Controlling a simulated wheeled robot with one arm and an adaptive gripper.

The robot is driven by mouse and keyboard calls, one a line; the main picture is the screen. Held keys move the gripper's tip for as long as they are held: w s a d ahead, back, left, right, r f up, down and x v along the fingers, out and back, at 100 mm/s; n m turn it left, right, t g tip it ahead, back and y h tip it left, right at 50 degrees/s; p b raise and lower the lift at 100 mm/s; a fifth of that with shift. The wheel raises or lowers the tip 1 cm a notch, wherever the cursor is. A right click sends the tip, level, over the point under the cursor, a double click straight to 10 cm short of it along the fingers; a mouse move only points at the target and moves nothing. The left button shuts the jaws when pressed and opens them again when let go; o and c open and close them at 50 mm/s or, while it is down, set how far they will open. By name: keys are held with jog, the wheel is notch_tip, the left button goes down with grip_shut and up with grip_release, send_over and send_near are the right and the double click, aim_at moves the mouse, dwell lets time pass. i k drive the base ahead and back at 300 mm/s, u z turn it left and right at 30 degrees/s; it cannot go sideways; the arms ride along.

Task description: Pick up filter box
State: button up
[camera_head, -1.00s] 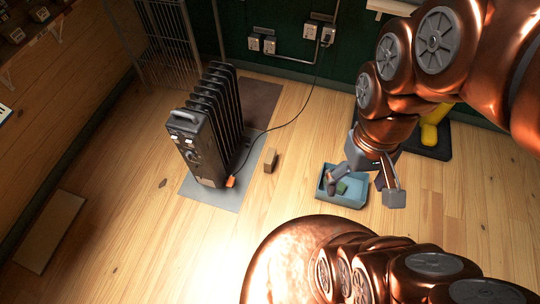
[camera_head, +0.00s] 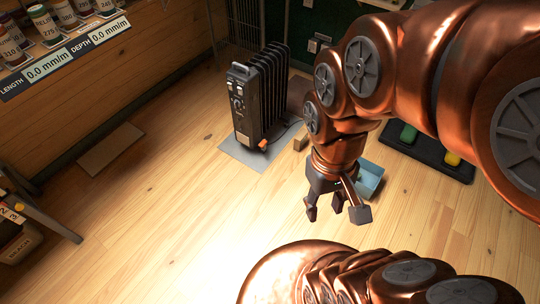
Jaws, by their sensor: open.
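My gripper (camera_head: 337,205) hangs open and empty over the wooden floor, fingers pointing down, right of centre. A small brown box (camera_head: 300,143) stands on the floor beside the heater, behind my gripper and a little to its left. It is partly hidden by my arm, and no label is readable, so I cannot tell if it is the filter box. A light blue tray (camera_head: 371,178) sits on the floor behind my gripper. My arm and gripper hide much of it, and a green bit shows inside.
A black oil heater (camera_head: 262,95) stands on a grey mat (camera_head: 240,153). A black tray (camera_head: 425,152) with green and yellow things lies at the right. A shelf with jars (camera_head: 68,15) is upper left; a plank (camera_head: 110,150) lies below it. The floor at centre left is clear.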

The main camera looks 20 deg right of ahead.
aim_at(300, 140)
jog(key=u, duration=1.1)
jog(key=i, duration=1.95)
jog(key=z, duration=0.9)
jog(key=i, duration=0.8)
jog(key=z, duration=1.1)
jog(key=i, duration=0.2)
jog(key=z, duration=0.2)
